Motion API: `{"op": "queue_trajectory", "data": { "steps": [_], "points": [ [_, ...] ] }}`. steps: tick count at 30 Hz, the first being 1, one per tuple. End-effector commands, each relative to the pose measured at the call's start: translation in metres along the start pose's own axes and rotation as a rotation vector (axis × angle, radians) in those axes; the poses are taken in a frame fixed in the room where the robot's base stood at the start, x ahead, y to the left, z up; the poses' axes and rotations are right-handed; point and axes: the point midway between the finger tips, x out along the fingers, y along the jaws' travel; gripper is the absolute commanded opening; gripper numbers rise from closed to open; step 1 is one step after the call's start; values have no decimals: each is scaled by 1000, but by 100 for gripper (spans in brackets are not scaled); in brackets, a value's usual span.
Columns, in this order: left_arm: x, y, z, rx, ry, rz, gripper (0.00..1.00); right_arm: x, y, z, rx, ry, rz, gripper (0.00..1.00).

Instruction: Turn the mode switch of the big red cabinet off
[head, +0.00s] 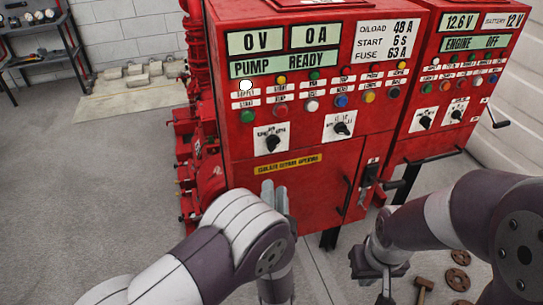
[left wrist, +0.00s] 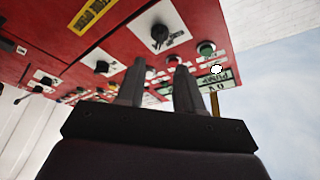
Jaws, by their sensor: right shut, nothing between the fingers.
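The big red cabinet (head: 300,185) stands in the centre of the head view. Its front carries two black rotary switches on white plates, a left one (head: 272,142) and a right one (head: 342,129); their small labels are not legible, so I cannot tell which is the mode switch. The left wrist view, turned over, shows one rotary switch (left wrist: 160,35) close by and another (left wrist: 102,67) farther off. My left gripper (head: 274,197) is open and empty, below the left switch and apart from it; its two fingers (left wrist: 158,88) show a gap. My right gripper (head: 376,275) is shut and empty at lower right.
A smaller red cabinet (head: 465,90) stands to the right, with a lever on its side. A handle (head: 371,172) projects from the big cabinet's lower right. A hammer (head: 424,284) and brown discs (head: 458,279) lie on the floor. Open floor (head: 90,190) is at left.

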Motion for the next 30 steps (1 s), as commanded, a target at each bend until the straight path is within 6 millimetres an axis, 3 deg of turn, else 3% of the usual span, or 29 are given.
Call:
{"op": "queue_trajectory", "data": {
  "steps": [6,12,17,24,25,28,30],
  "points": [
    [57,-3,-2,-3,-2,-3,36,-16,0,-2,0,0,0,0],
    [98,-2,-1,-4,0,0,36,-23,0,-3,0,0,0,0],
    [112,0,0,-4,0,2,36,-25,0,-3,0,0,0,0],
    [113,0,0,-5,0,3,36,-25,0,-3,0,0,0,0],
    [113,0,0,-5,0,3,33,-25,0,-3,0,0,0,0],
    [113,0,0,-5,0,3,0,-25,0,-3,0,0,0,0],
    [113,0,0,-5,0,3,0,-25,0,-3,0,0,0,0]
  ]
}}
